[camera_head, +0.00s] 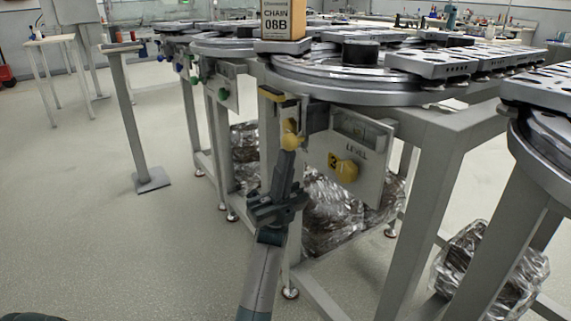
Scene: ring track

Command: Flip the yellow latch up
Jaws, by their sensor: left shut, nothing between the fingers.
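A rounded yellow piece (292,140), which looks like the yellow latch, hangs under the edge of the near ring track, left of the LEVEL plate. My left gripper (288,152) reaches up from below with its fingers shut and empty. Its tips are right at the lower end of the yellow piece and partly overlap it in the picture; I cannot tell whether they touch. A yellow and black bar (278,94) sits just above, by the table leg. My right gripper is not in view.
The LEVEL plate (372,185) with a yellow knob (343,168) hangs to the right. A ring track (345,88) with metal carriers lies above. Table legs and clear-wrapped bundles (333,215) stand behind and to the right.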

